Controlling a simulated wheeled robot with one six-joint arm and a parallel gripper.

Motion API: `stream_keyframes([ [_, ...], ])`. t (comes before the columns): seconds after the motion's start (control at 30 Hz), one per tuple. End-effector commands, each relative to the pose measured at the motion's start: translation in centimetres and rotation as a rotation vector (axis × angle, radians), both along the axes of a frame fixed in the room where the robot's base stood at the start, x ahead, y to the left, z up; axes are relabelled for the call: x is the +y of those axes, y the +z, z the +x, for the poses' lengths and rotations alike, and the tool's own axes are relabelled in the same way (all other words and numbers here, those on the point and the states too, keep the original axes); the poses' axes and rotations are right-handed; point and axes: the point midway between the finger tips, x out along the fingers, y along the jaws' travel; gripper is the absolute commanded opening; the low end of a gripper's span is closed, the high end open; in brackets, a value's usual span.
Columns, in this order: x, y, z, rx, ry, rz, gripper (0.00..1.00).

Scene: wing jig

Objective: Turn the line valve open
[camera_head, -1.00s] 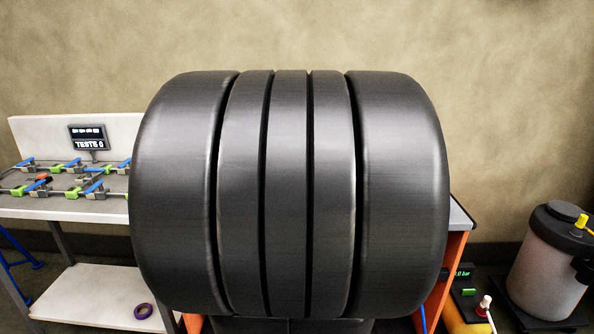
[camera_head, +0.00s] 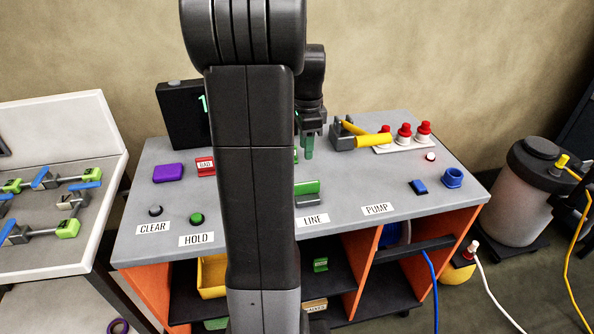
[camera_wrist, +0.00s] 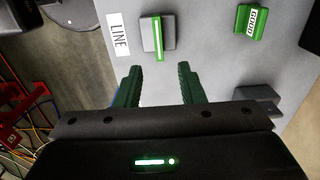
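The line valve (camera_head: 306,198) is a grey block with a green bar handle on the grey bench top, behind the LINE label (camera_head: 312,220). In the wrist view the valve (camera_wrist: 146,34) sits just beyond my fingertips, beside the LINE label (camera_wrist: 118,36). Its green bar (camera_wrist: 158,40) points along the direction of my fingers. My gripper (camera_wrist: 158,76) is open and empty, with the bar lined up roughly between its green fingers but apart from them. In the head view my gripper (camera_head: 308,146) is over the bench behind the valve; my arm hides part of the bench.
A green GOOD tag (camera_wrist: 251,22) lies near the valve. A blue cup (camera_head: 453,177) is at right.

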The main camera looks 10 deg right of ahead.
Motion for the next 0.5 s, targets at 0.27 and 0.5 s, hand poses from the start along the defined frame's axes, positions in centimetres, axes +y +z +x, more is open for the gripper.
stream_keyframes([
  [0.27,0.0,-4.3,-0.1,0.008,0.0,0.002,0.35],
  [0.5,0.0,-9.4,-0.2,0.006,0.001,0.001,0.35],
])
